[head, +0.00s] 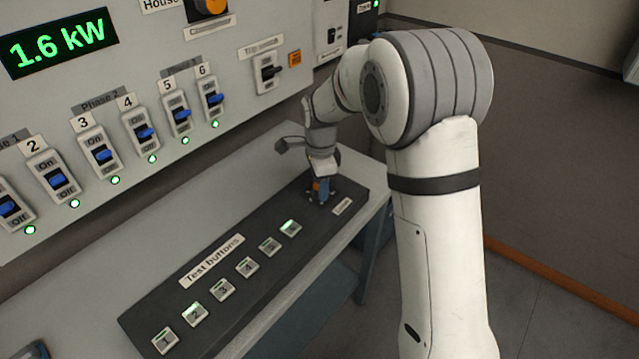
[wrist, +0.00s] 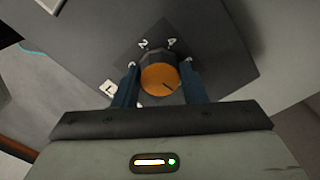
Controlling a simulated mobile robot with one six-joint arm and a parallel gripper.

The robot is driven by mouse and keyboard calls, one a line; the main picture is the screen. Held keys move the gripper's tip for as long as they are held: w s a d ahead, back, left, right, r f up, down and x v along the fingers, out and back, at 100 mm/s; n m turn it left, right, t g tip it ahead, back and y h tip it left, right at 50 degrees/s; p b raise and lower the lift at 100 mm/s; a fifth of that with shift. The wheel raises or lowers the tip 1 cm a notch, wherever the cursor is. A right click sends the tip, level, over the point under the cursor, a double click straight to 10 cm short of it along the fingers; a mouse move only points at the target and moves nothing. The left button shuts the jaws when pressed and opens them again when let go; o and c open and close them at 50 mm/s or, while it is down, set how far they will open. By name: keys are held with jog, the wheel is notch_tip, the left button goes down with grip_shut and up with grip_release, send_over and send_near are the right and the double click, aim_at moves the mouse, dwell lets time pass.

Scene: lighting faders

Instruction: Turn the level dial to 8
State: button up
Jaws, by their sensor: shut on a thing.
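The level dial (wrist: 160,79) has an orange top with a dark pointer line, which points to the lower right in the wrist view. The numbers 2 and 4 show on the plate beyond it; other marks are partly hidden by the fingers. My gripper (wrist: 158,82) is shut on the dial, one dark blue finger on each side.
Several test buttons (head: 247,267) line the panel left of the dial. A white label (head: 342,206) lies right of it. Behind, the wall panel carries blue switches (head: 145,132) and a green display (head: 58,42) reading 1.6 kW.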

jog(key=o, duration=0.6)
jog(key=shift+w+r, duration=0.2)
jog(key=shift+r, duration=0.05)
jog(key=o, duration=0.4)
jog(key=shift+s+f, duration=0.1)
jog(key=shift+f, duration=0.1)
jog(key=shift+r, duration=0.1)
notch_tip(320, 180, up, 7)
jog(key=shift+r, duration=0.35)
jog(key=shift+d, duration=0.1)
jog(key=s+d+r+n+t, duration=0.1)
jog(key=s+d+r+n, duration=0.5)
jog(key=s+d, duration=0.4)
jog(key=s+d+n, duration=0.3)
jog(key=s+n, duration=0.1)
jog(key=s, duration=0.4)
jog(key=s+d+f+n+t+p, duration=0.1)
jog(key=s+d+n, duration=0.2)
jog(key=s, duration=0.5)
jog(key=shift+s+f+n+t, duration=0.2)
jog(key=shift+n+t, duration=0.1)
jog(key=shift+n, duration=0.6)
